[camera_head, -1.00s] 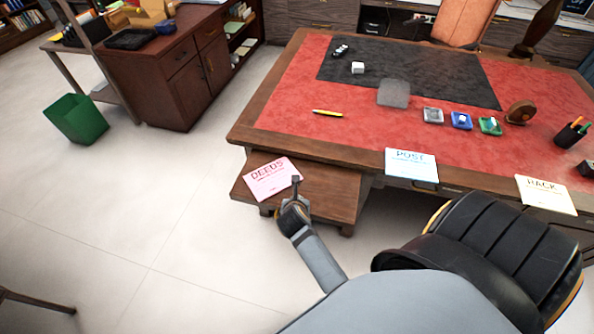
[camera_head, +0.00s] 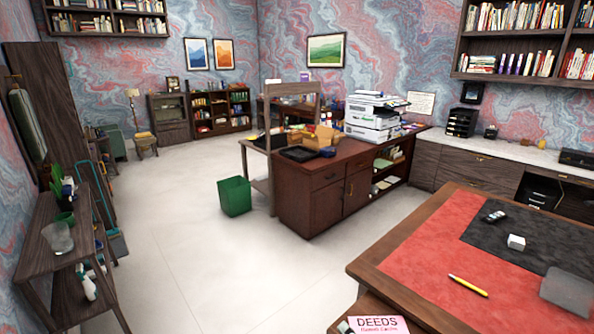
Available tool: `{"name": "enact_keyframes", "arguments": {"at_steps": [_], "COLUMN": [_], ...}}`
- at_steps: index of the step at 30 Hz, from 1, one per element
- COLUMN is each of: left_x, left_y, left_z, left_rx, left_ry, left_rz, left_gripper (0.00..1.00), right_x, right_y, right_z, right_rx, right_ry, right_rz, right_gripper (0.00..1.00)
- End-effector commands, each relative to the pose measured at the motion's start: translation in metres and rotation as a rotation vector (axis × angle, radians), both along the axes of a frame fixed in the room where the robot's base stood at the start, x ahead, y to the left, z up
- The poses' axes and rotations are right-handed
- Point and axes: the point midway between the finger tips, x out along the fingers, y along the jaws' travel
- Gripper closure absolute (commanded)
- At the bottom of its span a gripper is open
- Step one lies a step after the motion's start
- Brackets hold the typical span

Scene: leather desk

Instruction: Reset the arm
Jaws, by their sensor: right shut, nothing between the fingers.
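The gripper is shut and empty. The rest of it and my right arm are cut off below the frame. My left gripper is not in view. The desk (camera_head: 372,268) with its red leather top fills the lower right.
A green bin (camera_head: 234,196) stands by a brown cabinet (camera_head: 310,202). A wooden shelf (camera_head: 45,230) is at left. The pale floor between is clear.

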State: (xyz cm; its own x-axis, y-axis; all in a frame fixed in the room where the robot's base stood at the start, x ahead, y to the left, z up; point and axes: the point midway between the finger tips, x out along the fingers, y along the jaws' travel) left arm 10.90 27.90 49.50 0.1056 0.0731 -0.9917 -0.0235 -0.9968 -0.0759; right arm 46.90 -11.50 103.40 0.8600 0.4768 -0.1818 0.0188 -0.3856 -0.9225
Motion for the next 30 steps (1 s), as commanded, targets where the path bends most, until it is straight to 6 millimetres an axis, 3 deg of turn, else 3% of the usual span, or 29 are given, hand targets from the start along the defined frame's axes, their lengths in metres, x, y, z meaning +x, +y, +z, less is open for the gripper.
{"name": "enact_keyframes", "arguments": {"at_steps": [2,6,11,16,24,29,30], "left_x": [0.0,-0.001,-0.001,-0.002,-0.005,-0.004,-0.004], "left_y": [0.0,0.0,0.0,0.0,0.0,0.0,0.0], "left_z": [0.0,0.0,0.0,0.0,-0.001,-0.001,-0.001], "left_rx": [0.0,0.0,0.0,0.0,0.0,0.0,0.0], "left_ry": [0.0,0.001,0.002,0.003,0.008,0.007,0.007], "left_rz": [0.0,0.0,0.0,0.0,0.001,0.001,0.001], "left_gripper": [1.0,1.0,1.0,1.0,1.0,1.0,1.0], "right_x": [-0.027,-0.071,-0.114,-0.156,-0.141,-0.149,-0.155], "right_y": [0.003,-0.026,-0.076,-0.128,-0.136,-0.144,-0.146], "right_z": [-0.033,-0.081,-0.106,-0.109,-0.217,-0.294,-0.318], "right_rx": [-0.3,-0.714,-1.028,-1.261,-1.239,-1.228,-1.224], "right_ry": [0.074,0.238,0.431,0.639,0.68,0.711,0.722], "right_rz": [0.133,0.289,0.384,0.434,0.451,0.464,0.468], "right_gripper": [1.0,1.0,1.0,1.0,1.0,1.0,1.0]}}
